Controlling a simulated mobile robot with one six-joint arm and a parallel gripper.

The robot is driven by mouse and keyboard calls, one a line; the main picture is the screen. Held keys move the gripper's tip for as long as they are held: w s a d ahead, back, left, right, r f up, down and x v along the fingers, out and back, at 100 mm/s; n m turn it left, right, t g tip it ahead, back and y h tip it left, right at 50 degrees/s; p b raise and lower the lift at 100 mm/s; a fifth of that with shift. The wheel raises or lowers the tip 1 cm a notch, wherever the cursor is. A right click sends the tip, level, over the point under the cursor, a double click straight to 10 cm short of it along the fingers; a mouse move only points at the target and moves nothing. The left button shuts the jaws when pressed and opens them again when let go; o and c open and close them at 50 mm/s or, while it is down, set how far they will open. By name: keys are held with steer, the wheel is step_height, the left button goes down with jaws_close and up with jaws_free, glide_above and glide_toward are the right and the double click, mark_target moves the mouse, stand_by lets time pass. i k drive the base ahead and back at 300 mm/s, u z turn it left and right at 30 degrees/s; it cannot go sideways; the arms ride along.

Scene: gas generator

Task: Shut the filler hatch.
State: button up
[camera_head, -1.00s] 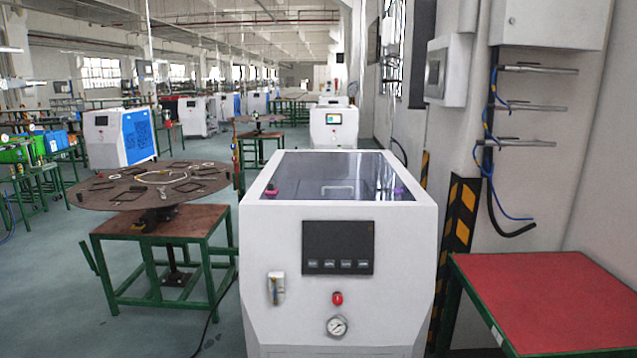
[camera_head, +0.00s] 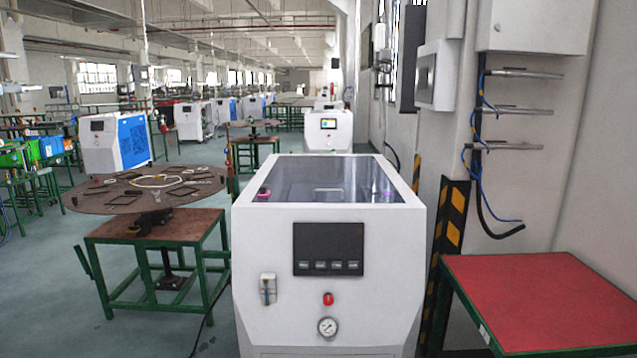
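The gas generator (camera_head: 252,240) is a white cabinet in the middle foreground, with a dark display panel (camera_head: 328,249) on its front. A dark, glossy, see-through panel (camera_head: 325,185) in its top looks like the filler hatch. It appears to lie flat in the white frame, and a pale bar shows near its middle. I cannot tell whether it is fully seated. A small pink part (camera_head: 263,191) shows at its left front corner. My gripper is not in view.
A red-topped table (camera_head: 545,300) stands close on the right, beside a striped pillar (camera_head: 455,225). A green-framed table with a round brown top (camera_head: 140,205) stands on the left. Grey floor is open between that table and the left foreground.

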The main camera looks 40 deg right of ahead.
mark_target(299, 192)
steer(key=z, duration=0.05)
steer(key=i, duration=0.95)
steer(key=u, duration=0.05)
